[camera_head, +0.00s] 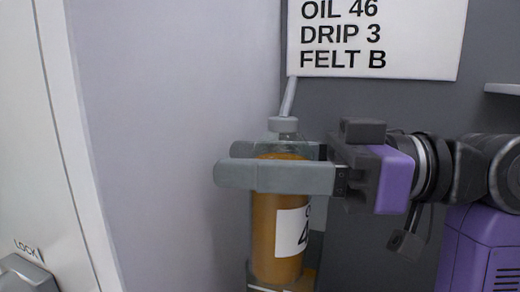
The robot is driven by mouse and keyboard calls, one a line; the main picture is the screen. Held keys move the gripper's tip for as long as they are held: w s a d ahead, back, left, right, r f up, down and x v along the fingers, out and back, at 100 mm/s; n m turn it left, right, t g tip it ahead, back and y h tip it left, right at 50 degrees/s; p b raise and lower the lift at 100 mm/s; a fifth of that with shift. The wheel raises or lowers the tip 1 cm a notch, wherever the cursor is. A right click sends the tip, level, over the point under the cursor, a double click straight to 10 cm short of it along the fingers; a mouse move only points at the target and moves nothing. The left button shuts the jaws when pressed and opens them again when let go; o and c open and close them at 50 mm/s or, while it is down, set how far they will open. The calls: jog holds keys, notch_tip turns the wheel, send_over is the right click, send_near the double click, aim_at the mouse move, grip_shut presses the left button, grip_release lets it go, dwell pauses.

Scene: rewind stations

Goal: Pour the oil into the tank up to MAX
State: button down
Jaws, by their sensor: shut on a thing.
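An upright bottle (275,225) of amber oil stands at the centre, with a clear shoulder, a grey cap (283,124) and a thin grey spout tilting up to the right. Its white label shows only part of a letter and a "4". My gripper (240,164) reaches in from the right and is shut on the bottle's upper part, one finger in front and one behind. The front finger hides a band of the bottle. The bottle's foot is at the lower picture edge. I cannot make out a tank or a MAX mark for certain.
A white sign (380,38) on the dark grey wall reads "OIL 46, DRIP 3, FELT B". A pale panel (170,150) stands close on the left, with a part marked "LOCK" (28,272) at lower left. A light ledge (503,89) juts in at the right edge.

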jog(key=shift+s+a+r+m+y+p, duration=0.15)
jog(key=shift+s+r+m+p, duration=0.25)
jog(key=shift+m+p, duration=0.45)
jog(key=shift+s+a+r+m+y+p, duration=0.1)
jog(key=shift+s+r+m+y+p, duration=0.05)
jog(key=shift+s+m+p, duration=0.6)
jog(key=shift+w, duration=0.1)
jog(key=shift+f, duration=0.15)
dwell(0.5)
jog(key=b, duration=0.4)
jog(key=shift+f, duration=0.25)
jog(key=shift+r+b, duration=0.15)
jog(key=shift+b, duration=0.75)
